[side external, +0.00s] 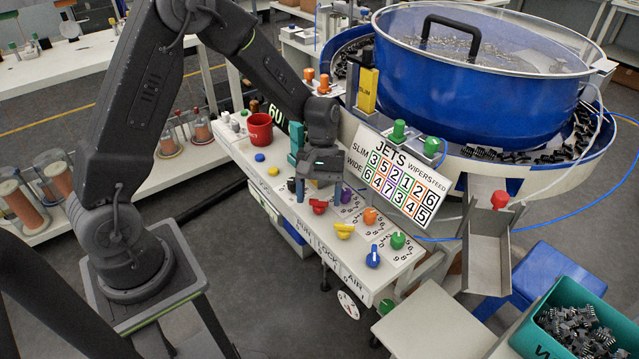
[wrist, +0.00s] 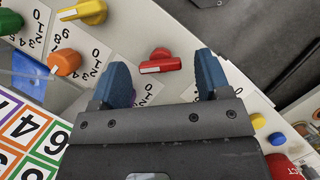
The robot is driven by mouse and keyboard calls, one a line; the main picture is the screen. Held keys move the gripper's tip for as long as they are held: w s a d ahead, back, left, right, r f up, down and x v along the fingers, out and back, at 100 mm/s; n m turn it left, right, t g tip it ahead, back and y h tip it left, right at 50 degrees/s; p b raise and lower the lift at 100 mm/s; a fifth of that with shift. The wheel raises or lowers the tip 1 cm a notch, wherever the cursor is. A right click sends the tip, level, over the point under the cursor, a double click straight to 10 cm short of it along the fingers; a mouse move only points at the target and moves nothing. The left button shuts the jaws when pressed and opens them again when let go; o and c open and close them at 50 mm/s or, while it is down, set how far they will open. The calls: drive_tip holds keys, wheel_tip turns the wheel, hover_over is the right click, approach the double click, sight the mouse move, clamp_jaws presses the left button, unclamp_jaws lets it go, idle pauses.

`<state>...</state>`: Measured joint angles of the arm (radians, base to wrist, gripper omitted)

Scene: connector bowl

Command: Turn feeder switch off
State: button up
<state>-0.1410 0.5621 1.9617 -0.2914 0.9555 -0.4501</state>
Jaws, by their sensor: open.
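A red knob (side external: 319,206) with a white pointer stripe sits on the white panel. In the wrist view the red knob (wrist: 160,62) shows between and just beyond my blue fingertips, apart from both. My gripper (wrist: 160,70) is open and empty. In the side view my gripper (side external: 298,187) hangs over the panel near the red knob, its fingertips partly hidden. No readable label beside the knobs tells me which one is the feeder switch; the sign (side external: 395,177) carries small lettering reading "FEED".
Yellow (side external: 344,230), orange (side external: 370,216), green (side external: 397,240) and blue (side external: 373,257) knobs stand nearby on the panel. The large blue bowl (side external: 470,90) and a metal chute (side external: 487,240) are to the right.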

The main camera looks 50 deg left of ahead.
drive_tip(key=v, duration=1.3)
drive_tip(key=shift+r, duration=0.45)
drive_tip(key=s+d+r+m+t+y, duration=0.1)
drive_tip(key=s+r+m+t, duration=0.3)
drive_tip(key=s, duration=0.6)
drive_tip(key=s+d+r+m+t+y, duration=0.2)
drive_tip(key=s+d+r+m+t, duration=0.2)
drive_tip(key=s, duration=0.6)
drive_tip(key=shift+s+r+m+t, duration=0.2)
drive_tip(key=shift+m+t, duration=0.2)
drive_tip(key=shift+m, duration=0.2)
drive_tip(key=shift+w+d, duration=0.1)
